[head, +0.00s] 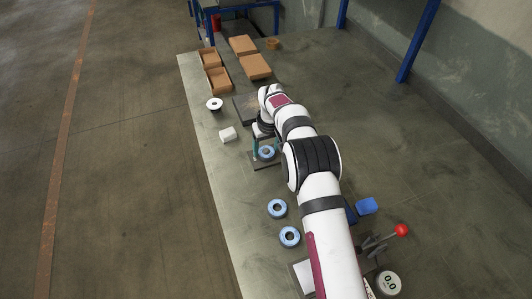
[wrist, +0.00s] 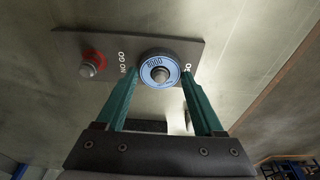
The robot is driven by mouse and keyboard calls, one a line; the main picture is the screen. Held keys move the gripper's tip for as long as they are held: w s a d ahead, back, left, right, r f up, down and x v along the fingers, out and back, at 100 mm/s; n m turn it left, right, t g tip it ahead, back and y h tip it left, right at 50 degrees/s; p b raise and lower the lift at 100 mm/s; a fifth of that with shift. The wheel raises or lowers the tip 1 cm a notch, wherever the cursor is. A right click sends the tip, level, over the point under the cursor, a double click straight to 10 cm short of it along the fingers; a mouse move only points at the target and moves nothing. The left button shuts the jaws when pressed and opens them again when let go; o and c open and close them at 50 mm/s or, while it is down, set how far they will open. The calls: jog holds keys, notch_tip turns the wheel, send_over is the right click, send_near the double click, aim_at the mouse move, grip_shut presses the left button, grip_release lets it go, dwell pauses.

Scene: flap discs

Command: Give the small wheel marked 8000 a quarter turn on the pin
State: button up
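The small wheel marked 8000 (wrist: 149,78) is a disc with a blue face and dark rim, sitting around a metal pin (wrist: 160,74) on a dark plate (wrist: 105,45). It is at the GO end; its number shows at the upper left of its face. In the head view the wheel (head: 266,152) lies below my wrist. My gripper (wrist: 161,76) has its two teal fingers down on either side of the wheel, with narrow gaps visible in the head view. It looks open around the wheel; exact contact is hard to see.
A second pin with a red collar (wrist: 93,59) stands at the NO GO end. Two more blue wheels (head: 277,208) (head: 289,237) lie nearer on the bench. A white block (head: 228,134), a white-faced disc (head: 214,104) and cardboard trays (head: 217,80) are to the left and behind.

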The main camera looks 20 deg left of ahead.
jog(key=c, duration=0.5)
jog(key=shift+m, duration=0.4)
jog(key=m, duration=0.3)
jog(key=m+h, duration=0.1)
jog(key=m, duration=0.2)
jog(key=shift+a+m+t, duration=0.1)
jog(key=shift+m+t, duration=0.2)
jog(key=shift+m, duration=0.1)
jog(key=m+h, duration=0.1)
jog(key=m, duration=0.4)
jog(key=shift+f, duration=0.1)
jog(key=m, duration=0.5)
jog(key=shift+h, duration=0.4)
jog(key=shift+m, duration=0.4)
jog(key=shift+s, duration=0.1)
